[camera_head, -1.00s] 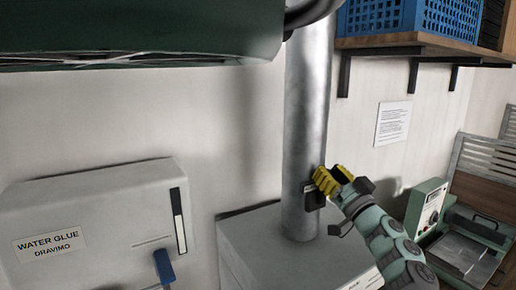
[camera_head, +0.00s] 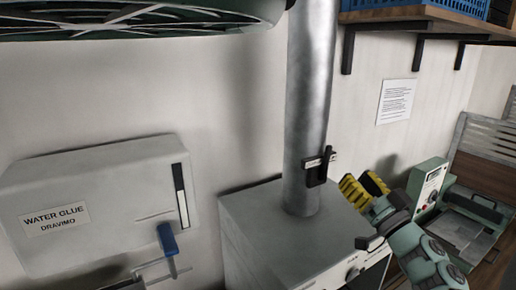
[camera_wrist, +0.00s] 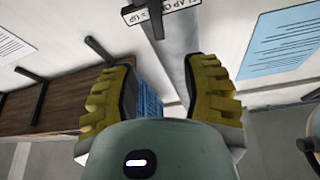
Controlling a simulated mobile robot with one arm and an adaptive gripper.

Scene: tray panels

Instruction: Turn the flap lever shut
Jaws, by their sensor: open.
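The flap lever (camera_head: 324,165) is a small black handle on the side of the grey metal pipe (camera_head: 311,90), in front of a pale label plate. It stands roughly upright in the head view. In the wrist view the lever (camera_wrist: 155,18) shows at the top edge, crossing a label (camera_wrist: 180,6) whose visible words include "UP". My gripper (camera_head: 364,186) has yellow ribbed fingers. It is open and empty, to the right of the lever and slightly lower, apart from it. In the wrist view the gripper (camera_wrist: 160,62) has a clear gap between its fingers.
The pipe rises from a grey box machine (camera_head: 270,240). A water glue dispenser (camera_head: 95,190) with a blue tap is at left. A wooden shelf (camera_head: 430,18) on black brackets hangs above right. A green device (camera_head: 428,185) stands to the right. A dark green hood (camera_head: 150,20) overhangs at top left.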

